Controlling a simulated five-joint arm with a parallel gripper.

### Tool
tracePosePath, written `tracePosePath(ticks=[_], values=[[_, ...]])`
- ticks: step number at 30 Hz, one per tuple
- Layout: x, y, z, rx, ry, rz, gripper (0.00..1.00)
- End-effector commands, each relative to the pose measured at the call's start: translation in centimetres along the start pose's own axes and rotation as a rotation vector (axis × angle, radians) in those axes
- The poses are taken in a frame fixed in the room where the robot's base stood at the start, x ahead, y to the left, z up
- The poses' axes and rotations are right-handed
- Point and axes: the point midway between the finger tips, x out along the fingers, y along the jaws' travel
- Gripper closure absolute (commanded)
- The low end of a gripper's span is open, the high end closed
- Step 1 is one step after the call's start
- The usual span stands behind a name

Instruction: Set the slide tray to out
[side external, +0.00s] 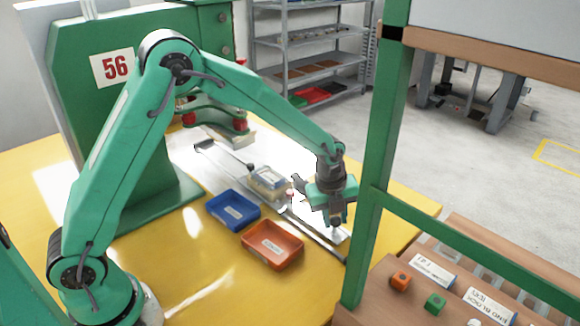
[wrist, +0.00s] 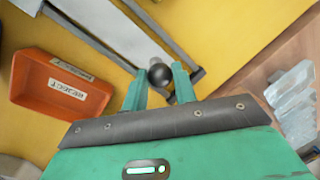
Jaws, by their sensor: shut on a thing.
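The slide tray (wrist: 112,28) is a pale flat plate between two dark rails, seen at the top of the wrist view. At its near end is a round black knob (wrist: 160,74). My gripper (wrist: 160,90) has its two green fingers on either side of the knob, shut on it. In the side view my gripper (side external: 335,228) is low at the right end of the rails and hides the knob.
An orange bin (side external: 272,245) and a blue bin (side external: 233,210) stand on the yellow table beside the rails. A green post (side external: 375,170) and a wooden bench with small blocks (side external: 435,303) are at right. The green press (side external: 120,110) stands at left.

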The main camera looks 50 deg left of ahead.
Motion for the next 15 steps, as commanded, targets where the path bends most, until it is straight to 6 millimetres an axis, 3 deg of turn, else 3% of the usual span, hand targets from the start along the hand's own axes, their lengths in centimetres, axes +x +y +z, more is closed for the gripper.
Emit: tracePosePath(ticks=[7,15], values=[[0.1,-1.8,-2.9,0.005,0.010,-0.006,1.00],[0.1,-2.0,-3.3,0.006,0.011,-0.008,1.00]])
